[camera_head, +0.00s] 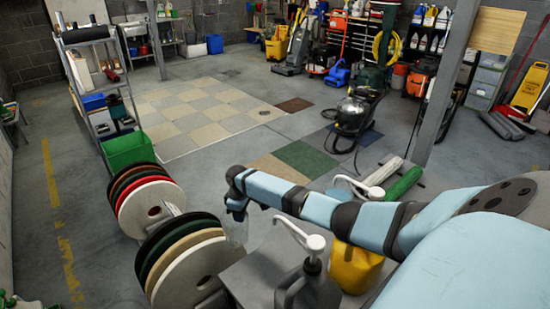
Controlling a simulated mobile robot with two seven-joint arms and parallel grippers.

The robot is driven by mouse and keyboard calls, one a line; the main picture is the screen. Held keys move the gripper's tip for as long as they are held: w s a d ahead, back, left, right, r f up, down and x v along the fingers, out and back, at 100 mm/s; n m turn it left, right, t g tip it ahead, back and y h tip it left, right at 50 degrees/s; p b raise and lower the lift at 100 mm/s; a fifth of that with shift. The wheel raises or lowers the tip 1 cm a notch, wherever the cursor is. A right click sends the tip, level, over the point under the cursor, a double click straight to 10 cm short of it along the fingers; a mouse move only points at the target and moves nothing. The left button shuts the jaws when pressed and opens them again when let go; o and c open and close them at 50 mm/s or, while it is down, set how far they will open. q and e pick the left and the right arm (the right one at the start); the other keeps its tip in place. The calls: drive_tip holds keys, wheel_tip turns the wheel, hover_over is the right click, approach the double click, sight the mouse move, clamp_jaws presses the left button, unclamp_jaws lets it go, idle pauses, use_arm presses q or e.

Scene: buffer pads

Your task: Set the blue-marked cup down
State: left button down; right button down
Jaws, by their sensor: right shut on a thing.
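My right gripper (238,214) hangs at the end of the light-blue arm that comes in from the right. It is shut on a small, pale, see-through cup (238,233), just above the far left part of the grey tabletop (250,272). The cup is hard to make out, and I cannot see a blue mark on it. I cannot tell whether its base touches the table. My left gripper is not in view.
A grey pump jug (308,288) and a yellow pump jug (355,268) stand on the table near the arm. Racks of round pads (205,270) stand close at its left. A green bin (127,150) and checkered floor tiles (200,115) lie beyond.

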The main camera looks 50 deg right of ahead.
drive_tip(key=s+a+p, duration=0.2)
drive_tip(key=s+p, duration=0.3)
drive_tip(key=s, duration=1.4)
drive_tip(key=shift+s+a+f+b, duration=0.1)
drive_tip(key=shift+s+f+b, duration=0.15)
drive_tip(key=shift+f, duration=1.55)
drive_tip(key=shift+s+f+b, duration=0.15)
drive_tip(key=shift+s+f, duration=0.05)
drive_tip(key=shift+f, duration=1.55)
drive_tip(key=shift+f, duration=0.1)
drive_tip(key=c, duration=1.2)
unclamp_jaws()
drive_tip(key=shift+c, duration=0.2)
